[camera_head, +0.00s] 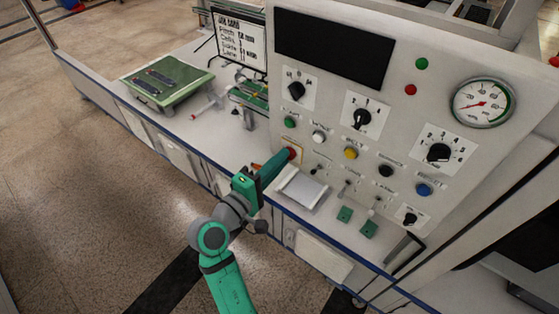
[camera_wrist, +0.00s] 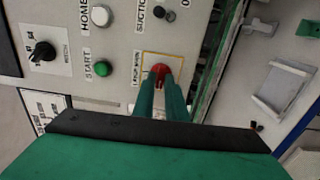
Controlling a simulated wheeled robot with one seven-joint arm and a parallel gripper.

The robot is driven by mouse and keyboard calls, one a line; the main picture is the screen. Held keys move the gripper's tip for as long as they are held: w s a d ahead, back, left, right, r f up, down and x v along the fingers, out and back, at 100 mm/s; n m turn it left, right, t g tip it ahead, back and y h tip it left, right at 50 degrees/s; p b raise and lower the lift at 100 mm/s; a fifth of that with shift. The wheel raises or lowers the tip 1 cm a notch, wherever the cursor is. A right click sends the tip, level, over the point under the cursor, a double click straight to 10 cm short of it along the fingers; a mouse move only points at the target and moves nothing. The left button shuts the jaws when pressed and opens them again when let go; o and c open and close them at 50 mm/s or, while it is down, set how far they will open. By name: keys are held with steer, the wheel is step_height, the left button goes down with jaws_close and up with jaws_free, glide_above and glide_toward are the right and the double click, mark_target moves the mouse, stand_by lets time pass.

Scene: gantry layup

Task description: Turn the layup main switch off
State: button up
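The layup main switch is a red knob (camera_wrist: 160,69) inside a yellow-framed plate on the pale panel. A partly covered label stands beside it in the wrist view. In the head view the red knob (camera_head: 291,153) shows at the panel's lower left. My gripper (camera_wrist: 161,82) reaches straight to the knob. Its two green fingers lie close together, one on each side of the red knob, and appear closed on it. The fingers cover part of the knob, so which way it points cannot be told.
A green start button (camera_wrist: 102,69), a white home button (camera_wrist: 101,15) and a black suction knob (camera_wrist: 169,16) are nearby. A pale tray (camera_head: 301,188) lies on the bench below the knob, right of my gripper.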

steer(key=shift+o, duration=1.2)
steer(key=v, duration=1)
steer(key=shift+s+a, duration=0.25)
steer(key=shift+s, duration=0.05)
